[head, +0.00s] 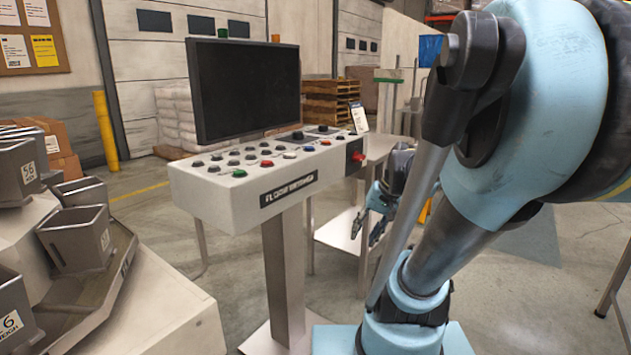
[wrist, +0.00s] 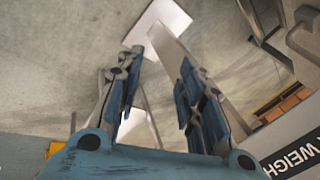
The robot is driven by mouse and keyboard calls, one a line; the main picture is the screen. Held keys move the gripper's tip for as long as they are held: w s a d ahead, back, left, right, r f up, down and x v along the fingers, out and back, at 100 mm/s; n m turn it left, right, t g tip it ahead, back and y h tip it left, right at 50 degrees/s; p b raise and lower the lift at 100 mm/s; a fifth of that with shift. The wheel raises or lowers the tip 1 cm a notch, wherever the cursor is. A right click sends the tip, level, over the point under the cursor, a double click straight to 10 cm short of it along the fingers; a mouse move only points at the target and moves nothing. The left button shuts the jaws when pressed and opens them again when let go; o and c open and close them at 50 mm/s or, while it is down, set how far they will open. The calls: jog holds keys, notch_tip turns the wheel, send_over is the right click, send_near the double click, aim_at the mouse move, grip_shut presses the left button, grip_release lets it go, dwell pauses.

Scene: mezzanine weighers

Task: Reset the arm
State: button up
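My gripper (head: 367,232) hangs low behind the control console in the head view, partly behind my own arm. In the wrist view its two blue-padded fingers (wrist: 158,68) stand apart with nothing between them, so it is open and empty. My light blue arm fills the right side of the head view, bent with a link slanting down. The gripper is close to a steel table (head: 345,229) with a lower shelf; whether they touch cannot be told.
A control console (head: 240,215) with buttons and a dark monitor (head: 243,88) stands in the middle. A weigher with metal buckets (head: 75,240) is at left. Wooden pallets (head: 330,101) and white sacks (head: 180,118) are at the back. Open concrete floor (head: 540,270) lies at right.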

jog(key=s+d+f+n+h, duration=0.2)
jog(key=s+d+f+h, duration=0.1)
jog(key=s, duration=0.4)
jog(key=shift+s+d+f+h, duration=0.25)
jog(key=shift+d+f+h, duration=0.25)
jog(key=shift+d, duration=0.4)
